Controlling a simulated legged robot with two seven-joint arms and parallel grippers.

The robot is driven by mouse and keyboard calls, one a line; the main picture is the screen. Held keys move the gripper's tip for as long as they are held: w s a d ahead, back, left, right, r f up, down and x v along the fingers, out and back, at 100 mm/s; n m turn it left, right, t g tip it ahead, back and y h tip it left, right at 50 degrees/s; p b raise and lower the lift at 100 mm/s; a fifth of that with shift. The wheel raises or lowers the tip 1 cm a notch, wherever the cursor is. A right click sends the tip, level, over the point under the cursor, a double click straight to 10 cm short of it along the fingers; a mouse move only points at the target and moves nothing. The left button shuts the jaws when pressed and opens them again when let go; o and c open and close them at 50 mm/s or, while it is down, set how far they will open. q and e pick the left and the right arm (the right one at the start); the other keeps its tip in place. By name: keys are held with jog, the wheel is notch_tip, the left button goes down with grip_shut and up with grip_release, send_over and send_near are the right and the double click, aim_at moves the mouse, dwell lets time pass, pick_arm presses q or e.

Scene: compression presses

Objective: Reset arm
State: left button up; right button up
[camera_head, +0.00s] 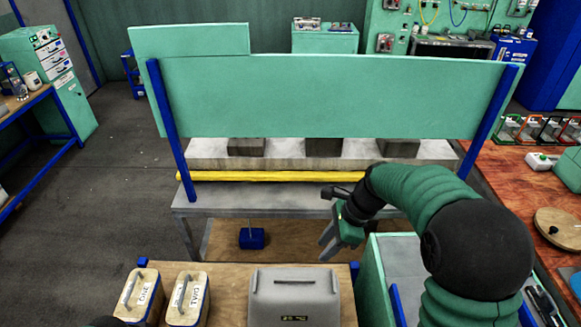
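My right arm, green and black, comes in from the lower right. Its gripper (325,243) hangs in front of the press table, left of the arm's bend. Its two grey fingers point down and left with a gap between them, and nothing shows in the gap. My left gripper is not in view. The press table (260,199) has a yellow bar (270,176) along its front and a wide green panel (330,95) above. Several dark blocks, one of them the left block (246,147), sit beneath the panel.
A small blue block (251,238) is under the press table. A red-brown workbench (500,180) is at right. Open floor (100,215) lies at left.

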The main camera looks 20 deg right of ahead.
jog(key=s+a+f+n+h+b, duration=0.1)
jog(key=s+f+n, duration=0.3)
jog(key=n, duration=0.6)
jog(key=s+a+f+n+t+h+b, duration=0.1)
jog(key=s+f+n+h+b, duration=0.1)
jog(key=s+n, duration=0.7)
notch_tip(320, 180, down, 3)
jog(key=shift+a+r+n+h, duration=0.15)
jog(key=shift+n+h, duration=0.55)
jog(key=shift+n, duration=0.4)
